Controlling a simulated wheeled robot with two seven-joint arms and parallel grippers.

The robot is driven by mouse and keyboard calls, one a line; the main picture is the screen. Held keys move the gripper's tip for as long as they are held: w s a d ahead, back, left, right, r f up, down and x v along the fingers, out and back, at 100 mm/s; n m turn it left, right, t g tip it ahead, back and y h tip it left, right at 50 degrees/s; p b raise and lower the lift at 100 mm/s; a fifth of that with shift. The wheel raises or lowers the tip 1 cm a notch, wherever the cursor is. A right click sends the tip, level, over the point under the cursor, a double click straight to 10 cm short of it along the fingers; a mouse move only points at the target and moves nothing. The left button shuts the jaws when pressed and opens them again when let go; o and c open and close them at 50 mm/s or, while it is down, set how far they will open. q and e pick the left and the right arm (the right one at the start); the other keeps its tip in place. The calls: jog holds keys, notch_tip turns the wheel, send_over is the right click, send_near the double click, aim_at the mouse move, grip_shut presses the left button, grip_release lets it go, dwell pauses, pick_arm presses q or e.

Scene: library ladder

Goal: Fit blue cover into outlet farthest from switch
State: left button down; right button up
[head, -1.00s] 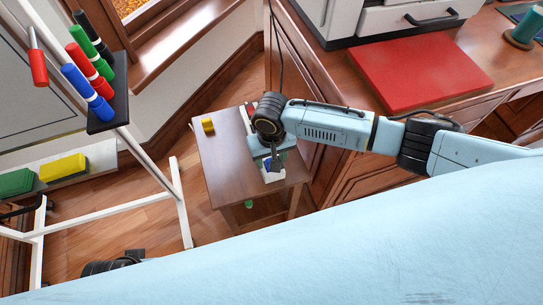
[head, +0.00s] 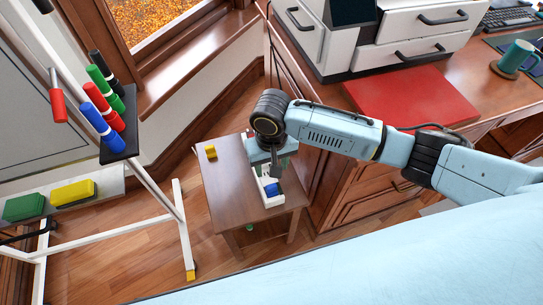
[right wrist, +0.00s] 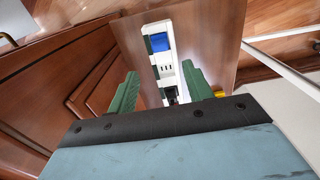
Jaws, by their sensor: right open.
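A white power strip (head: 276,201) lies on the small brown table. The blue cover (head: 271,189) sits at the strip's near end; in the right wrist view it (right wrist: 159,42) lies within the strip's end section, looking roughly square to it. I cannot tell how deep it sits. Bare slots (right wrist: 166,69) show beside it. The switch is not clearly visible. My right gripper (head: 275,170) is above the strip; in the wrist view its green fingers (right wrist: 160,92) are apart with nothing held, and the blue cover lies beyond them. My left gripper is out of view.
A yellow block (head: 210,152) lies on the small table (head: 225,190) left of the strip. A small green thing (head: 249,227) shows below the tabletop. The wooden desk (head: 350,180) stands close on the right, the whiteboard stand (head: 185,230) on the left.

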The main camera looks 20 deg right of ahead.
jog(key=shift+r, duration=0.85)
jog(key=s+a+n+t+y, duration=0.1)
jog(key=a+t+y, duration=0.15)
jog(key=a, duration=0.25)
jog(key=d+f, duration=0.2)
jog(key=f, duration=0.1)
jog(key=s+d+f+t, duration=0.1)
jog(key=d+f, duration=0.1)
jog(key=f, duration=0.1)
jog(key=s+d+f+t, duration=0.1)
jog(key=d+f, duration=0.1)
jog(key=f, duration=0.1)
jog(key=shift+s+d+y, duration=0.1)
jog(key=shift+d+y, duration=0.15)
jog(key=s+d+f+n+g+h, duration=0.1)
jog(key=s+d+f+h, duration=0.3)
jog(key=s+d+f, duration=1.2)
jog(key=s+f+g, duration=0.1)
jog(key=s, duration=0.3)
jog(key=shift+d+f, duration=0.2)
jog(key=shift+f, duration=0.1)
